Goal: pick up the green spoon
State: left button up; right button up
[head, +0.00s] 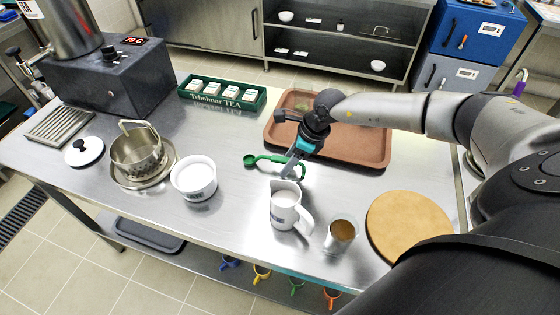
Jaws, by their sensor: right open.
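The green spoon (272,160) lies on the steel counter, in front of the brown tray. Its round bowl points left and its handle runs right. My right gripper (290,172) hangs over the handle end, fingers pointing down. It is open. Part of the handle is hidden behind the fingers, and I cannot tell whether they touch it. My left gripper is not in the head view.
A white pitcher (287,207) stands close in front of my right gripper. A metal cup (340,236) and a round wooden board (408,228) are to its right. A white bowl (195,179) is left. The brown tray (372,153) lies behind, under my arm.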

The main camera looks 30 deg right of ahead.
grip_shut()
dwell(0.3)
dwell(1.1)
